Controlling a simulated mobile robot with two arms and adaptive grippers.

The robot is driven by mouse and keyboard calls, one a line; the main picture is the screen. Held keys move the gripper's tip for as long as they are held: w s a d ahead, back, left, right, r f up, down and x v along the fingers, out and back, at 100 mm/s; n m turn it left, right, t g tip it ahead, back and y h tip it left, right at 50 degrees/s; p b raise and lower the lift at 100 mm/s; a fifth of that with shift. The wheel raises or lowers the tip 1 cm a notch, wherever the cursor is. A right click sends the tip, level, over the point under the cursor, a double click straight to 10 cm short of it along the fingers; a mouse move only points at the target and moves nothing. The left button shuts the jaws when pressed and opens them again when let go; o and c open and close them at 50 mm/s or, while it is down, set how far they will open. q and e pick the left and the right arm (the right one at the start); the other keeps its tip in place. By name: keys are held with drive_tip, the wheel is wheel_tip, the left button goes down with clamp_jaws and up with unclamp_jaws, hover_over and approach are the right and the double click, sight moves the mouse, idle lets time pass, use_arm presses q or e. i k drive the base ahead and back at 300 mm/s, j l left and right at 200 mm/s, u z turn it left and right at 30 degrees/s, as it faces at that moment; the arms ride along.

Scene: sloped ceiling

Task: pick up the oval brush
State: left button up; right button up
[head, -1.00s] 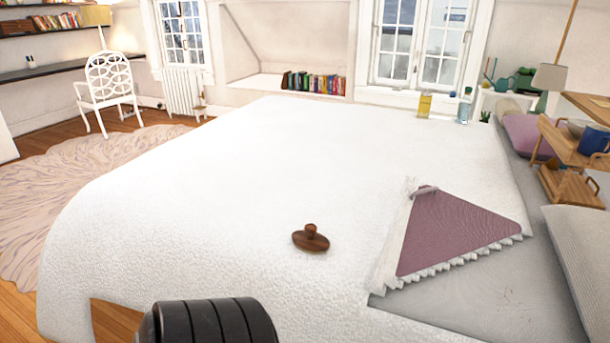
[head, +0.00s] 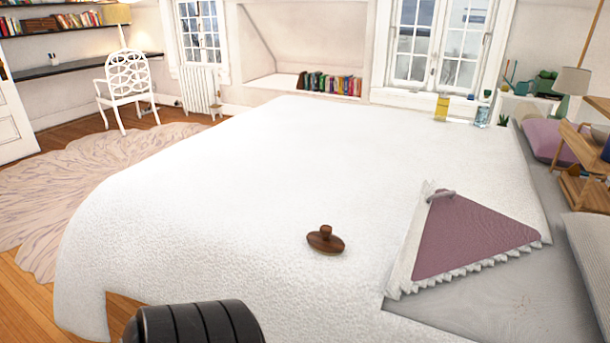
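The oval brush (head: 325,241) is dark brown wood with a round knob on top. It lies on the white bedspread (head: 230,190), knob up, near the middle of the head view. Nothing touches it except the bedspread. A black ribbed part of my own arm shows at the bottom edge, left of the brush and nearer to me. No gripper fingers show in this view, so neither of my grippers is visible.
A mauve fringed cloth (head: 470,238) with a small grey item (head: 441,196) lies right of the brush. A yellow bottle (head: 441,107) and a clear one (head: 482,115) stand at the bed's far edge. A wooden tray stand (head: 582,190) is at right. The bedspread around the brush is clear.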

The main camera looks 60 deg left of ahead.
sight(322, 241)
drive_tip(key=l+u, duration=0.1)
drive_tip(key=u, duration=0.7)
drive_tip(key=l+u, duration=0.2)
drive_tip(key=u, duration=0.2)
drive_tip(key=l+u, duration=0.1)
drive_tip(key=u, duration=0.75)
